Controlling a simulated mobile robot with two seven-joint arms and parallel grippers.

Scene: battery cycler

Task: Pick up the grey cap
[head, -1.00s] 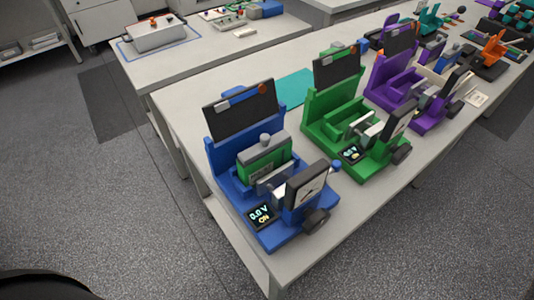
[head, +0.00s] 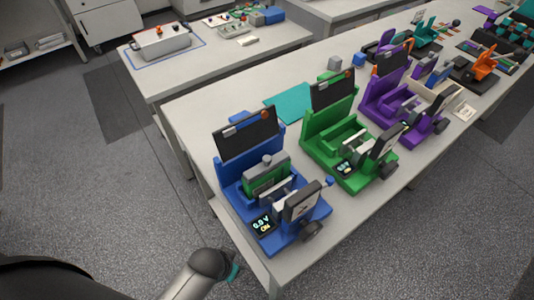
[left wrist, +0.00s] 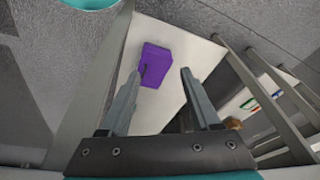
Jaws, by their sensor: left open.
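A small grey block-like piece (head: 335,63) stands on the table behind the green cycler (head: 322,140); it could be the grey cap, but it is too small to be sure. Another grey piece with a round knob (head: 267,159) sits on top of the green block in the blue cycler (head: 238,185). My left gripper (left wrist: 160,74) is open and empty in the left wrist view, with a purple block (left wrist: 155,65) on a pale surface beyond its fingers. No grey cap is clear in that view. My right gripper is not in view.
The long white table (head: 190,110) carries a row of cyclers, with purple ones (head: 385,108) beyond the green. A teal mat (head: 290,103) lies behind the blue and green cyclers. A second table (head: 170,80) holds a grey box (head: 162,42). Open floor lies at left.

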